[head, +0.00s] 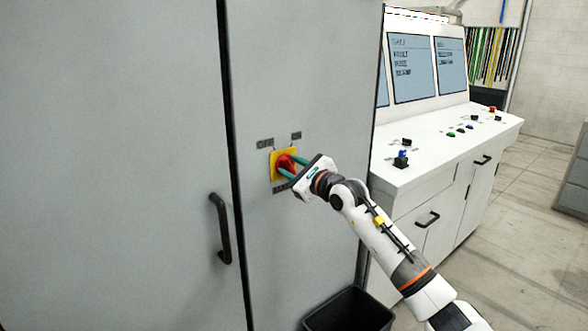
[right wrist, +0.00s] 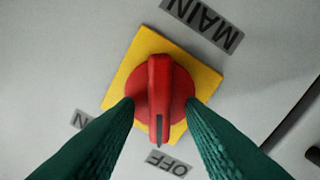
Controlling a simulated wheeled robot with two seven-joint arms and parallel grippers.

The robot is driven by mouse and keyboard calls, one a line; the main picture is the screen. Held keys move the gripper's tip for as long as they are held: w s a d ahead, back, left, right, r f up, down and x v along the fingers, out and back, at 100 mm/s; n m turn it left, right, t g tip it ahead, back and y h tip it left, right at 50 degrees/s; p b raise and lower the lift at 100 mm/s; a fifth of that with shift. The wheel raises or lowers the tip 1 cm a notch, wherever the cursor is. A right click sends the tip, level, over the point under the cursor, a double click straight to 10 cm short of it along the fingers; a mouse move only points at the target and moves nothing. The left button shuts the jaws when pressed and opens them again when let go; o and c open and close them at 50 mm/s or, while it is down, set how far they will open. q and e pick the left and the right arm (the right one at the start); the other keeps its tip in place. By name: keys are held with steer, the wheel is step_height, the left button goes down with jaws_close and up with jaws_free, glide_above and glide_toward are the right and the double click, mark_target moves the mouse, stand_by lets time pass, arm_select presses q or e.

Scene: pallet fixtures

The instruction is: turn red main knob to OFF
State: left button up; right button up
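The red main knob (head: 286,164) sits on a yellow plate (head: 275,171) on the grey cabinet door. My right gripper (head: 289,167) is at it, its green fingers pointing at the door. In the right wrist view the knob's raised red handle (right wrist: 159,88) stands between the two fingertips (right wrist: 160,103), with a gap on both sides; the gripper is open. The handle's dark mark points down in that picture, nearly at the OFF label (right wrist: 168,163). The ON label (right wrist: 80,119) is partly hidden by a finger. The MAIN label (right wrist: 202,24) is upside down there. My left gripper is out of view.
A black door handle (head: 221,228) is left of the knob, past the dark door seam. A black bin (head: 350,310) stands below. A white control console (head: 445,145) with screens and small switches is at the right. The door around the plate is clear.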

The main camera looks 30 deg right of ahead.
steer(key=shift+s+f+b, duration=0.15)
steer(key=shift+s+b, duration=0.15)
steer(key=shift+s, duration=0.25)
steer(key=s+b, duration=0.4)
steer(key=s, duration=0.7)
steer(key=shift+d, duration=0.45)
steer(key=shift+w, duration=0.1)
